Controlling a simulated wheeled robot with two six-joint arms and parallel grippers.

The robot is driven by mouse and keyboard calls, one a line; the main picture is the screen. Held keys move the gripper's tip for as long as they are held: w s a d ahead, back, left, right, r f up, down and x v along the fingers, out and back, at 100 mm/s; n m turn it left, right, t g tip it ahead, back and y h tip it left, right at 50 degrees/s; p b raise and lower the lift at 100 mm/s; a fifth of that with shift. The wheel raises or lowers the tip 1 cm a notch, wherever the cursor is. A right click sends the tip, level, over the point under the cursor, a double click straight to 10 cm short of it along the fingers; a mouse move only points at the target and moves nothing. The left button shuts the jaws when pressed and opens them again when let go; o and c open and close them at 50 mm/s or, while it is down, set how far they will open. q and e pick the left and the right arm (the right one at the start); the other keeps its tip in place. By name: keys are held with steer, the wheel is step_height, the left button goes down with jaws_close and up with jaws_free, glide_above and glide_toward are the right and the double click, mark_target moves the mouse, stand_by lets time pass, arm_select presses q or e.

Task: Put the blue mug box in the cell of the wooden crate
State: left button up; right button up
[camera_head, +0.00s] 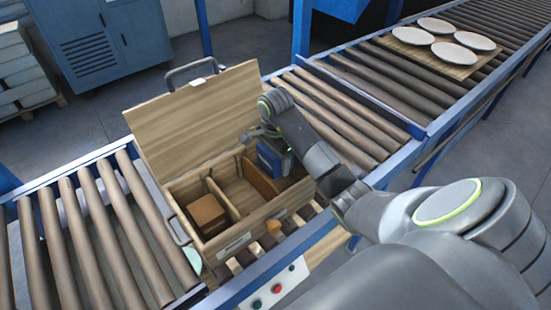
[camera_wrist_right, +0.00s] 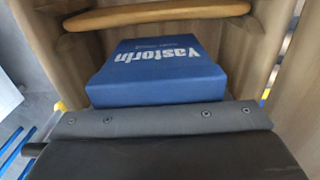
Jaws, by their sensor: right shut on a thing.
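The wooden crate (camera_head: 232,243) stands on the roller conveyor with its lid (camera_head: 195,118) open at the back. Dividers split it into cells. The left cell holds a brown box (camera_head: 207,212), and the middle cell looks empty. My right gripper (camera_head: 272,146) is shut on the blue mug box (camera_head: 270,161) at the right cell. In the right wrist view the blue box (camera_wrist_right: 160,72), with white lettering, is between wooden walls, with a divider (camera_wrist_right: 155,15) beyond it. Its lower part is hidden, so I cannot tell whether it touches the cell floor. My left gripper is not in view.
A board (camera_head: 452,60) with several white plates lies on the far conveyor. Buttons (camera_head: 276,289) sit on the conveyor's front side. The rollers left of the crate (camera_head: 90,240) are clear.

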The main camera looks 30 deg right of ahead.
step_height(320, 180, down, 2)
steer(key=shift+f+b, duration=0.2)
steer(key=shift+b, duration=0.4)
step_height(320, 180, down, 5)
steer(key=b, duration=0.5)
steer(key=shift+f, duration=0.15)
steer(key=o, duration=1.3)
steer(key=shift+r+p, duration=0.4)
steer(key=shift+r, duration=0.2)
step_height(320, 180, up, 16)
steer(key=p, duration=1.5)
steer(key=shift+r+p, duration=0.15)
steer(key=shift+p, duration=0.15)
